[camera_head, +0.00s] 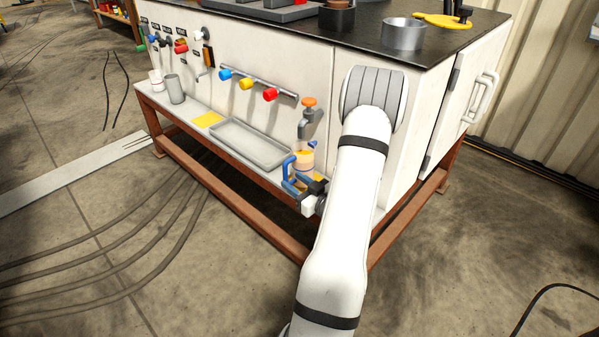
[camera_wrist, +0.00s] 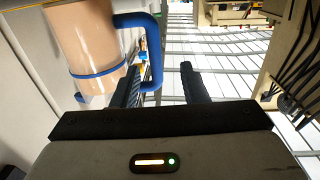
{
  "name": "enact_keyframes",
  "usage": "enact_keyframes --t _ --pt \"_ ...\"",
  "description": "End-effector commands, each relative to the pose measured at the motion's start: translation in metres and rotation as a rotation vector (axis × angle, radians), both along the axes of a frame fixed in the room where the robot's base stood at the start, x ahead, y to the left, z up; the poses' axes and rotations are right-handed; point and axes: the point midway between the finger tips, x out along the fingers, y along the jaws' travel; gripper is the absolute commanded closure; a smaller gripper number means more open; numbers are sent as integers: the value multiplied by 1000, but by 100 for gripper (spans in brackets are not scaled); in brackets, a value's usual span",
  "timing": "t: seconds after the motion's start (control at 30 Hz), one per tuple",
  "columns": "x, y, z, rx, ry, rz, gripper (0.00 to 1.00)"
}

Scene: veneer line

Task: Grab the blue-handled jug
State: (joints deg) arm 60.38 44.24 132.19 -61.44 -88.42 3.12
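The jug (camera_head: 304,159) has a pale orange body and a blue handle (camera_head: 289,173). It stands on the bench's low ledge, beneath a tap with an orange knob (camera_head: 309,102). In the wrist view the jug (camera_wrist: 90,38) is at the upper left, with its blue handle (camera_wrist: 156,45) reaching toward the fingers. My gripper (camera_wrist: 160,70) is open. The lower part of the handle appears between the two fingers, closer to the left one. I cannot tell whether they touch. In the head view my gripper (camera_head: 307,188) is beside the handle, partly hidden by my arm.
A grey tray (camera_head: 250,144) and a yellow cloth or card (camera_head: 208,119) lie on the ledge to the left. A grey cup (camera_head: 175,89) stands farther left. A pipe with coloured valves (camera_head: 258,87) runs above the tray. A rust-coloured frame rail (camera_head: 235,200) runs below the ledge.

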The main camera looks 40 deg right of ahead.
Motion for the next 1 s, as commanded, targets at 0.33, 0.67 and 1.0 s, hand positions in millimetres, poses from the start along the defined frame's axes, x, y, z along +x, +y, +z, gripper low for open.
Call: enact_keyframes --t 0.33,0.67,1.0 --pt "48 -4 0 -1 0 1 60" --pt "52 -5 1 0 2 -2 62" --pt "52 -5 1 0 2 -2 89"
